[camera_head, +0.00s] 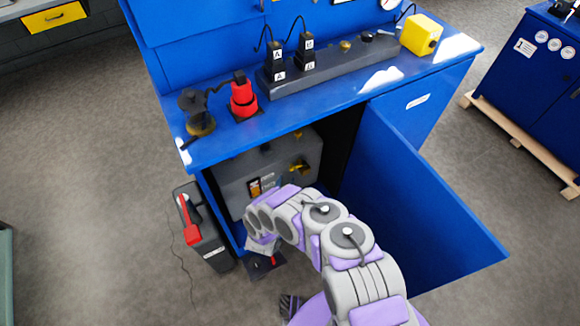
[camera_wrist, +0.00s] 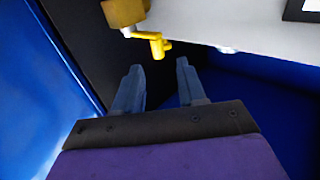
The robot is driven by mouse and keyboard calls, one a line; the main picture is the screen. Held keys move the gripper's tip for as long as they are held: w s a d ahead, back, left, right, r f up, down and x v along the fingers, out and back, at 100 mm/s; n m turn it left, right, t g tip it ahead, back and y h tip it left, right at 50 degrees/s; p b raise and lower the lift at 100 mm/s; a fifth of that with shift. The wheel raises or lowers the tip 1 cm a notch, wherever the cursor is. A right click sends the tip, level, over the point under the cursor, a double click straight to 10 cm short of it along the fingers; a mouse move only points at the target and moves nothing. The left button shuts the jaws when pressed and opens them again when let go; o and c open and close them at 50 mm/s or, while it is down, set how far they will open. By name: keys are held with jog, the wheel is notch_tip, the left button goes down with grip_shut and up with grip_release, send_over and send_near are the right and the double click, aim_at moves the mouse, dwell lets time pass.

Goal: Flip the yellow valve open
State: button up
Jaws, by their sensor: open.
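The yellow valve (camera_wrist: 155,43) shows in the wrist view as a small bent handle beside a larger brass-yellow fitting (camera_wrist: 124,12). It sits at the edge of a pale grey body. My gripper (camera_wrist: 159,66) is open, with its two blue-grey fingers apart and nothing between them. The handle is just beyond the fingertips, apart from them as far as I can see. In the head view, a yellow fitting (camera_head: 298,167) shows on the right of a grey unit (camera_head: 232,178) inside the open cabinet. My arm hides part of the unit, and the fingers cannot be made out there.
The blue cabinet door (camera_head: 420,215) stands open to the right of my arm. Blue cabinet walls are close on both sides in the wrist view. A dark case with a red handle (camera_head: 188,215) stands on the floor at left. The bench top (camera_head: 300,112) is above the opening.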

aim_at(291, 168)
jog(key=w, duration=0.2)
jog(key=w+d, duration=0.1)
jog(key=w, duration=0.4)
jog(key=shift+d+b, duration=0.35)
jog(key=shift+b, duration=0.05)
jog(key=shift+w+a, duration=0.25)
jog(key=shift+w, duration=0.15)
jog(key=shift+w+d, duration=0.1)
jog(key=shift+d, duration=0.4)
jog(key=shift+c, duration=1.4)
jog(key=shift+a, duration=0.3)
grip_shut()
